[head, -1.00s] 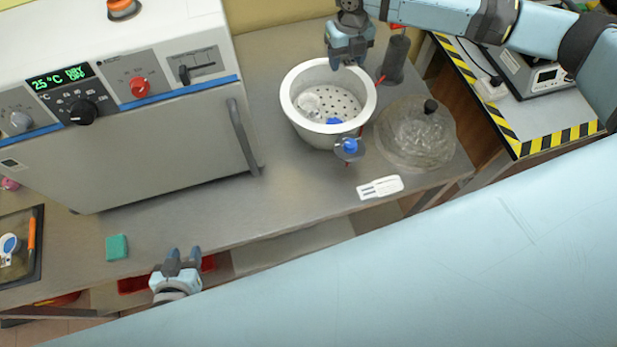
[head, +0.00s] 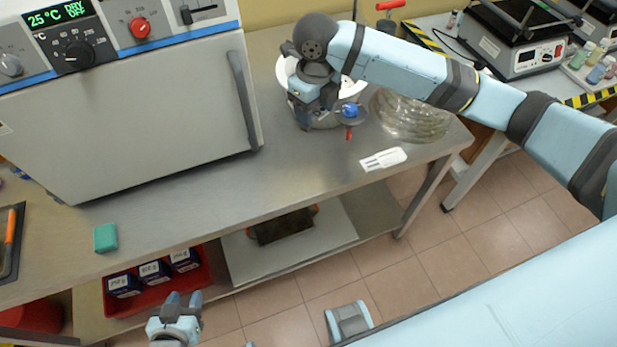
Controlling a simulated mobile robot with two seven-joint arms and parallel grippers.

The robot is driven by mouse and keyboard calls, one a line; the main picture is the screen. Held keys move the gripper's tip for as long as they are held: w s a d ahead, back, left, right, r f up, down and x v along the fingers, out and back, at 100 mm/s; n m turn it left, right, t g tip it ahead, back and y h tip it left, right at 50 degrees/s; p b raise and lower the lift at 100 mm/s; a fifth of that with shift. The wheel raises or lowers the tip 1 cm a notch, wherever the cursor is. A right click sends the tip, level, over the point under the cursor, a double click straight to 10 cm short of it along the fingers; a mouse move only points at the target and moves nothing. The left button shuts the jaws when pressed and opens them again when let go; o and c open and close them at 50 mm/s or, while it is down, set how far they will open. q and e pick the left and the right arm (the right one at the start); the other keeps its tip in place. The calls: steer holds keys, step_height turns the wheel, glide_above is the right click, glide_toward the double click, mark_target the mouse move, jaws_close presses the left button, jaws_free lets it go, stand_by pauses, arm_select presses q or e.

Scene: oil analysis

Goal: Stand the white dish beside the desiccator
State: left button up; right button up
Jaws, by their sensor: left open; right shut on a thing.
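The desiccator (head: 353,88) is a white-rimmed bowl at the back of the metal bench, with a blue tap (head: 349,110) at its front. My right arm and hand cover much of it. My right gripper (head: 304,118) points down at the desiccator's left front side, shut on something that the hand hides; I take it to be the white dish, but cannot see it. The clear domed lid (head: 408,118) lies on the bench to the right of the bowl. My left gripper (head: 183,302) is open and empty, low in front of the bench.
A large oven (head: 130,130) fills the bench's left side. A white label card (head: 383,159) lies near the right front edge, a green block (head: 105,237) near the left. The bench top (head: 270,185) is clear between oven and card. A red tray (head: 200,277) holds boxes below.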

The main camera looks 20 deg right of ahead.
glide_above(313, 170)
step_height(313, 170, down, 16)
steer(key=shift+f, duration=1.9)
steer(key=shift+s, duration=0.1)
steer(key=o, duration=0.9)
steer(key=shift+f, duration=0.15)
